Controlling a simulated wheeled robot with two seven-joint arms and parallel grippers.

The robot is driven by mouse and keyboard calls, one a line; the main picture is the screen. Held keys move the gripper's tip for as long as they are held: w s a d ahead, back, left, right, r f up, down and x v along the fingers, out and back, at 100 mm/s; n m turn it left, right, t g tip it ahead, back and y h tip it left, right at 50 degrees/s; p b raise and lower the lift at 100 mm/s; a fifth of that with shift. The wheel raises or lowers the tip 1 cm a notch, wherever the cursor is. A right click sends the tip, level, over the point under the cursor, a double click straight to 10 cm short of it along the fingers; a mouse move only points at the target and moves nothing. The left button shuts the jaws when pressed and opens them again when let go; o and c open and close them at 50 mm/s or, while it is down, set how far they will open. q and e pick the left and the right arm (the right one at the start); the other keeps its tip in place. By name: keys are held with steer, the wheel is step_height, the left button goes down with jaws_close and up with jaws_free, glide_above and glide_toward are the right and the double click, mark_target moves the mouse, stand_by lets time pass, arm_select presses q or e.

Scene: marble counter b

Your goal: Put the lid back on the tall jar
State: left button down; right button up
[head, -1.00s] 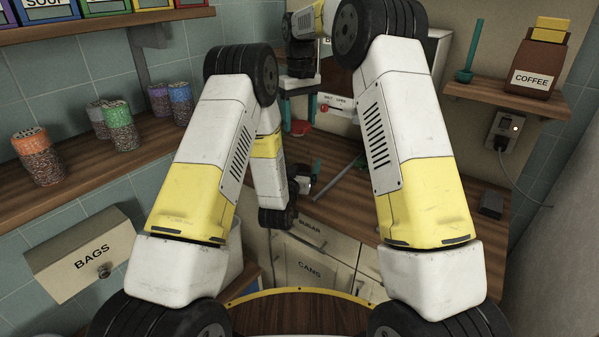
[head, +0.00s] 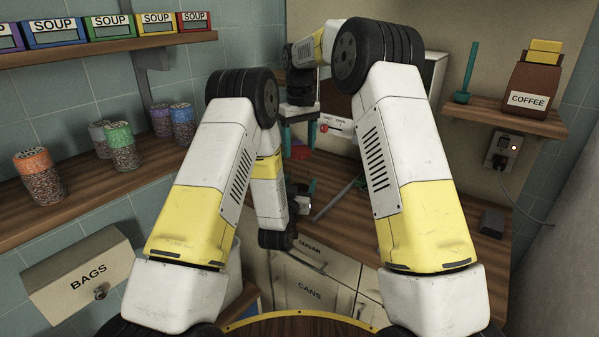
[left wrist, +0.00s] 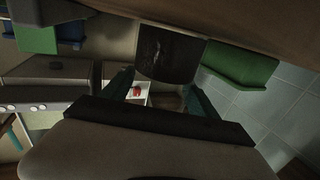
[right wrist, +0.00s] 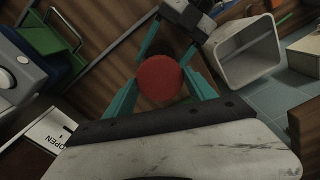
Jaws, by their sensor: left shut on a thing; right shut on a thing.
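A round red lid (right wrist: 160,80) is between the teal fingers of my right gripper (right wrist: 160,84), which is shut on it. In the head view the lid (head: 301,153) hangs below the right gripper (head: 300,140), above and behind my left gripper (head: 301,189). In the left wrist view a dark, glossy jar (left wrist: 170,58) lies between the teal fingers of my left gripper (left wrist: 160,90), which is shut on it. In the right wrist view the left gripper is just beyond the lid. The jar's rim is mostly hidden there, so I cannot tell the gap between lid and jar.
A wooden counter (head: 345,215) lies under both grippers, with drawers below. A shelf with several patterned jars (head: 120,145) is at left. A coffee bag (head: 530,85) stands on a right shelf. A pale open bin (right wrist: 247,55) shows in the right wrist view.

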mark_target(300, 150)
steer(key=shift+f, duration=1.7)
steer(key=shift+f, duration=0.85)
steer(key=shift+f, duration=0.6)
